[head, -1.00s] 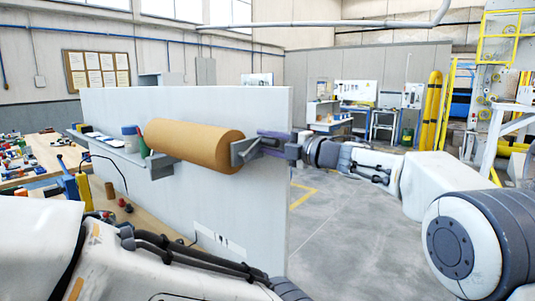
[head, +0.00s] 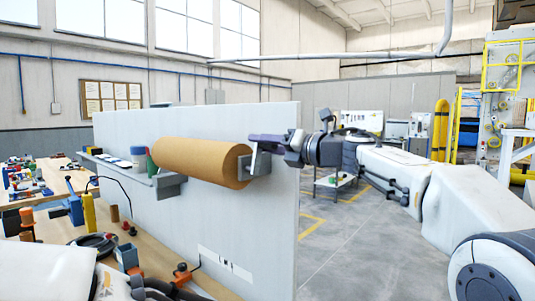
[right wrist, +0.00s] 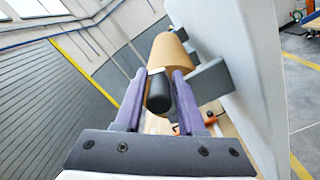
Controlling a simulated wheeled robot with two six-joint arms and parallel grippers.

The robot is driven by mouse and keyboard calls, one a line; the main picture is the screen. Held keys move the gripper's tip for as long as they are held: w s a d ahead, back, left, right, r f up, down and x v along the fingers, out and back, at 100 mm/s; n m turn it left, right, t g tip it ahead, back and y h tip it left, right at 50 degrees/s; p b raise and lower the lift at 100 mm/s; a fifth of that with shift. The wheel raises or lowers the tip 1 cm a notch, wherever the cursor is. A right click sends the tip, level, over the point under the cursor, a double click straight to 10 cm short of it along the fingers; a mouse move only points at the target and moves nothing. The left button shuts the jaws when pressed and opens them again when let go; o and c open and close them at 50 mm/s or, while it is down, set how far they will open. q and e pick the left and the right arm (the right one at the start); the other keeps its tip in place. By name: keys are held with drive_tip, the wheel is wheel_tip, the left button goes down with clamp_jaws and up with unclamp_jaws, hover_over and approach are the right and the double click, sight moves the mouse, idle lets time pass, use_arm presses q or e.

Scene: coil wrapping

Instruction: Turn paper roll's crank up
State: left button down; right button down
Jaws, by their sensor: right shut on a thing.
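The brown paper roll (head: 198,158) lies level on a bracket against the pale upright panel, and its near end shows in the right wrist view (right wrist: 167,48). Its crank (head: 254,160) is a light bar at the roll's right end, standing nearly upright. My right gripper (head: 256,139) is at the crank's upper end. In the right wrist view its two purple fingers (right wrist: 156,88) are shut around the dark crank handle (right wrist: 158,97), one on each side. My left gripper is not in view; only part of my left arm shows at the lower left.
The pale panel (head: 240,220) stands right behind the roll. A wooden bench (head: 75,228) with tools and a cable is at the left. Open floor (head: 345,250) lies to the right.

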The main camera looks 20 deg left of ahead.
drive_tip(key=shift+s+a+r+n+b, duration=0.1)
drive_tip(key=shift+s+a+n+b, duration=0.1)
drive_tip(key=shift+s+n+b, duration=0.25)
drive_tip(key=shift+s+a+n+b, duration=0.15)
drive_tip(key=shift+s+n, duration=0.2)
drive_tip(key=shift+n, duration=0.3)
drive_tip(key=c, duration=0.7)
unclamp_jaws()
drive_tip(key=shift+s, duration=0.1)
drive_tip(key=shift+o, duration=0.2)
drive_tip(key=shift+d, duration=0.1)
